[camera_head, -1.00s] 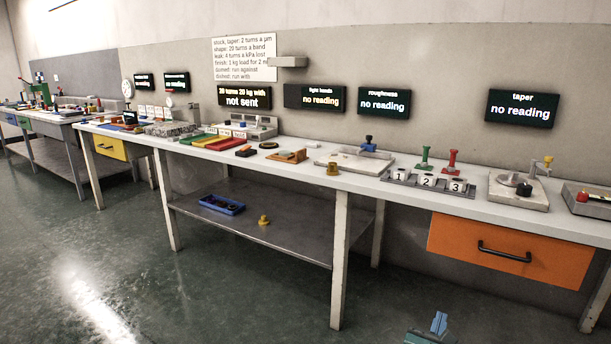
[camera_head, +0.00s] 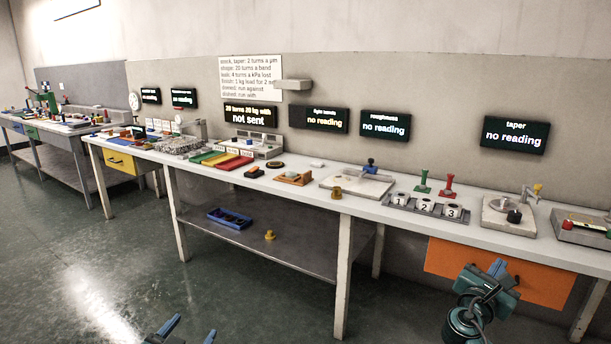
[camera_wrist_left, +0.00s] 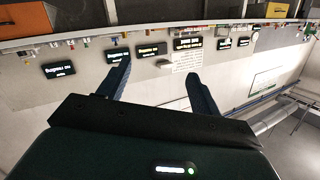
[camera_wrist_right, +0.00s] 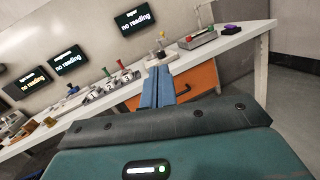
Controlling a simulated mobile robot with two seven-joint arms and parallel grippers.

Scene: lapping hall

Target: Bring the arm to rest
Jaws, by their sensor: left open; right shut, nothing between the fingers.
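My left gripper (camera_head: 188,332) shows at the bottom edge of the head view, its blue fingers apart and empty. In the left wrist view its fingers (camera_wrist_left: 158,88) are spread, with the bench and wall appearing upside down beyond them. My right gripper (camera_head: 499,268) is at the lower right of the head view, in front of the orange drawer (camera_head: 546,284). In the right wrist view its blue fingers (camera_wrist_right: 158,84) are together with nothing between them. Neither gripper touches anything that I can see.
A long white bench (camera_head: 400,213) runs along the wall, holding numbered pots (camera_head: 426,206), coloured plates (camera_head: 228,160) and several fixtures. A blue tray (camera_head: 230,218) and a brass piece (camera_head: 270,235) lie on the lower shelf. The green floor (camera_head: 120,260) in front is clear.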

